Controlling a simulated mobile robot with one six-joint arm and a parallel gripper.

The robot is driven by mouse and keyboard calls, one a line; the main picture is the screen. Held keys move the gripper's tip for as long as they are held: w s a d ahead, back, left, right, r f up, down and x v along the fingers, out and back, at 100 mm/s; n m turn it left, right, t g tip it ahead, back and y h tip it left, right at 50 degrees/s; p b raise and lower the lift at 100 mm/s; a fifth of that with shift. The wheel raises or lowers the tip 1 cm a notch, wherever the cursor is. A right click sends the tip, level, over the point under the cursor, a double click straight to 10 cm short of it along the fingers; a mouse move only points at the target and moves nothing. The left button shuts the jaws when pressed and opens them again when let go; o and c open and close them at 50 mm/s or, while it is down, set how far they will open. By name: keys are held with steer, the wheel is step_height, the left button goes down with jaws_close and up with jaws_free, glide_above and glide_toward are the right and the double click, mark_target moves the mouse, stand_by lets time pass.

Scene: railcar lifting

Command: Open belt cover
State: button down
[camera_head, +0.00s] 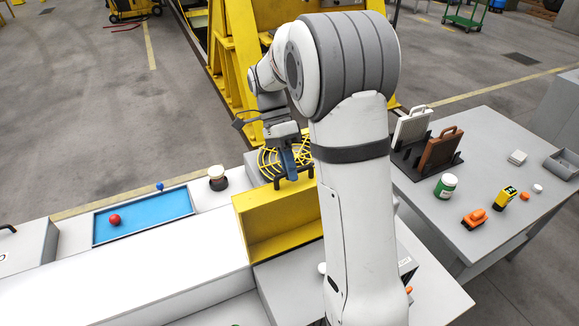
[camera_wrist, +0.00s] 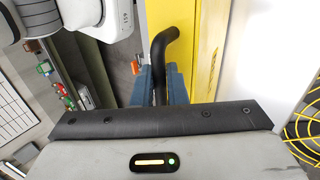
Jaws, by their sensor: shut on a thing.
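The yellow belt cover (camera_head: 272,222) stands on edge on the grey machine bench, with its recessed side toward the head camera. A black handle (camera_head: 277,183) sits at its upper edge. My gripper (camera_head: 290,172) reaches down to this handle from above. In the wrist view, the blue fingers of my gripper (camera_wrist: 160,85) close on both sides of the black handle (camera_wrist: 164,42), and the cover's yellow face (camera_wrist: 198,45) lies just right of them. My arm hides the right end of the cover in the head view.
A yellow fan guard (camera_head: 270,161) lies behind the cover. A blue tray (camera_head: 145,215) with a red knob (camera_head: 115,219) is at left, near a white-and-black button (camera_head: 217,178). At right, a grey table (camera_head: 490,150) holds a green jar (camera_head: 445,186) and other items.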

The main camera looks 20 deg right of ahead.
steer(key=shift+w+f, duration=0.1)
steer(key=shift+w, duration=0.1)
steer(key=c, duration=1.8)
jaws_free()
steer(key=shift+w, duration=0.15)
steer(key=shift+o, duration=0.8)
steer(key=shift+w+a+f, duration=0.1)
steer(key=shift+w, duration=0.1)
steer(key=shift+o, duration=0.9)
steer(key=b+v, duration=0.1)
steer(key=v, duration=0.6)
steer(key=shift+r, duration=0.45)
steer(key=shift+w, duration=0.1)
